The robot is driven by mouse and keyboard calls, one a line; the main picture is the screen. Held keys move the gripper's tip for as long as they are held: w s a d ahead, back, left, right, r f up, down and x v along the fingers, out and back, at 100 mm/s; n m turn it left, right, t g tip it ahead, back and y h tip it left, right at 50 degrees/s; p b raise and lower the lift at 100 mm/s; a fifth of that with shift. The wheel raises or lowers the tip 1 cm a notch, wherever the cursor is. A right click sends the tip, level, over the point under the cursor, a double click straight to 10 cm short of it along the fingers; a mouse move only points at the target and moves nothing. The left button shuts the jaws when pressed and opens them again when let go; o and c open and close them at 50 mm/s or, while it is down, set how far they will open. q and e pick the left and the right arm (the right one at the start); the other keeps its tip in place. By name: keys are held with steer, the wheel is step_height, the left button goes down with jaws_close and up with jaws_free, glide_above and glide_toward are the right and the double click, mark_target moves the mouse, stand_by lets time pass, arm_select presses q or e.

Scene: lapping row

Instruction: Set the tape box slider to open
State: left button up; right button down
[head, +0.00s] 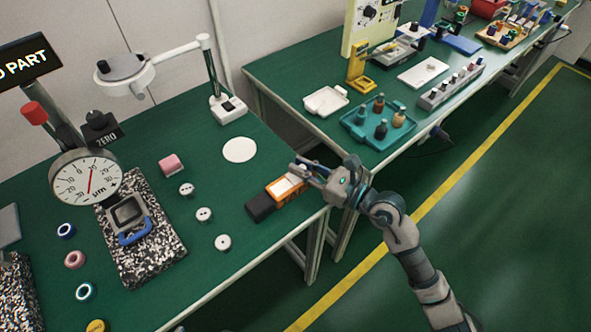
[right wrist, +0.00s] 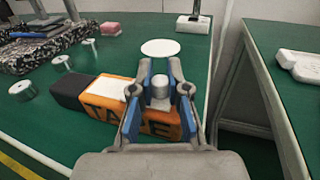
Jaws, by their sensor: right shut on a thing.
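The tape box is an orange block with a black end and dark lettering on its side. In the head view the tape box (head: 271,191) lies near the right edge of the nearer green table. In the right wrist view the tape box (right wrist: 104,117) lies across the middle, with a white panel (right wrist: 108,89) on top. My right gripper (head: 299,172) is over the box's right part. In the right wrist view its blue-padded fingers (right wrist: 160,92) are shut on a small grey knob (right wrist: 160,87) on top of the box. The fingers partly hide the lettering. My left gripper is not in view.
A white disc (head: 239,150) lies behind the box. Small spools (head: 204,214) and a pink block (head: 171,164) lie to its left, with a dial gauge (head: 88,178) beyond. A gap separates this table from the second table, where a teal tray (head: 372,139) stands.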

steer(key=c, duration=1.1)
jaws_free()
steer(key=shift+d, duration=0.15)
steer(key=v, duration=1.1)
steer(key=shift+s+d, duration=0.2)
steer(key=shift+d, duration=0.1)
steer(key=shift+f, duration=0.1)
